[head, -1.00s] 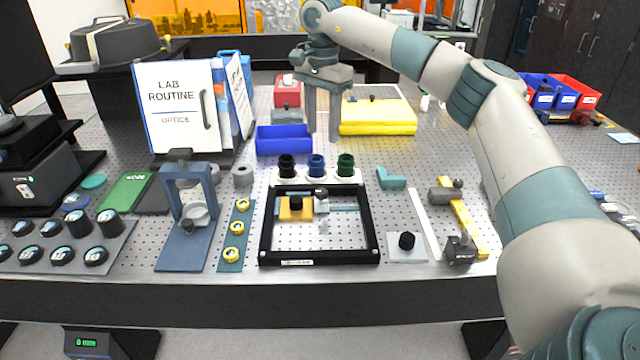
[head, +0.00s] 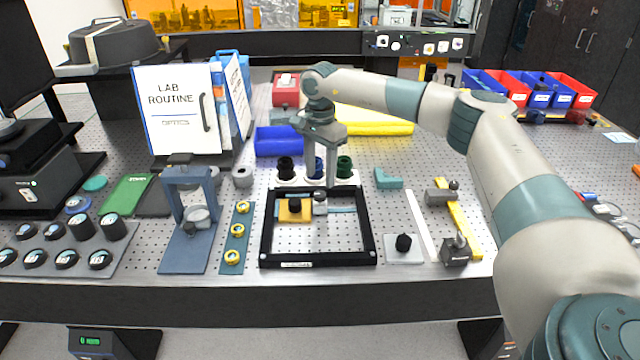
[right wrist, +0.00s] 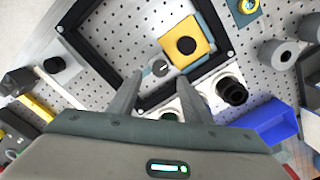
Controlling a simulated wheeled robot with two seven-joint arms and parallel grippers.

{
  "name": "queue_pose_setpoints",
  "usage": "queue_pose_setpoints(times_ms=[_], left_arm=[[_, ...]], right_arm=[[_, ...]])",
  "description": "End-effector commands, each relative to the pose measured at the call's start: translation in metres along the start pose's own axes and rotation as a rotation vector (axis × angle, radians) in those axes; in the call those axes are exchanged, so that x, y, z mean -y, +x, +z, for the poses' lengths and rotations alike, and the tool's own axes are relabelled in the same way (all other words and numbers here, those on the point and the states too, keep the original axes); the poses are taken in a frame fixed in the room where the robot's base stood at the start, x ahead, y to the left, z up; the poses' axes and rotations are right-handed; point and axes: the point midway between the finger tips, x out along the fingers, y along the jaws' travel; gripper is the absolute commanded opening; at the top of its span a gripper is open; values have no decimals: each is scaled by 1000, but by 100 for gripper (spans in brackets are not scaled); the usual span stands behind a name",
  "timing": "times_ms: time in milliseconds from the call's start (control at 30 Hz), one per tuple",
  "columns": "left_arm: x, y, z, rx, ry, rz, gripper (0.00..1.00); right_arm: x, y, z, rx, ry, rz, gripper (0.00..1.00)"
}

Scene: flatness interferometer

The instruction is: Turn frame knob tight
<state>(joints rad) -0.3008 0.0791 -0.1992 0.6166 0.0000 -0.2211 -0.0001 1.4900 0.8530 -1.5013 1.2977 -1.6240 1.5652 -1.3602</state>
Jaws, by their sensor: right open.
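A black square frame (head: 264,232) lies on the perforated table, and it also shows in the right wrist view (right wrist: 88,62). At its back part is a small grey knob (head: 319,207) with a pale mark, seen from above in the right wrist view (right wrist: 158,68). A yellow block (head: 286,216) with a black round top sits left of the knob. My right gripper (head: 319,182) points down with its fingers apart and empty, just behind and above the knob. In the right wrist view its fingertips (right wrist: 158,77) lie on either side of the knob's line. My left gripper is out of view.
A white rack with black, blue and green round pieces (head: 344,167) stands right behind the frame, close to my fingers. A blue stand (head: 187,240) and a strip of yellow rings (head: 234,257) are to the left. A white plate with a black knob (head: 403,243) is to the right.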

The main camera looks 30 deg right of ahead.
Motion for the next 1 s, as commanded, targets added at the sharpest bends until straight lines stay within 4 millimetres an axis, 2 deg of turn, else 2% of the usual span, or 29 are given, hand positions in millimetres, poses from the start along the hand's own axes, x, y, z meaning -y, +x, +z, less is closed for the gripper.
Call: queue_pose_setpoints(times_ms=[200, 400, 800, 967, 1000], left_arm=[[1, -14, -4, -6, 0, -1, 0], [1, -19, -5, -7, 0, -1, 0], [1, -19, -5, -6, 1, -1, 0], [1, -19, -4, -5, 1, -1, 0], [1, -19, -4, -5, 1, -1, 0]], right_arm=[[-1, 34, 0, 0, 0, 3, 45], [0, 52, 0, 1, 1, 0, 45], [0, 58, 0, 0, 0, 0, 45], [0, 58, 0, 0, 0, 0, 7], [0, 58, 0, 0, 0, 0, 4]])
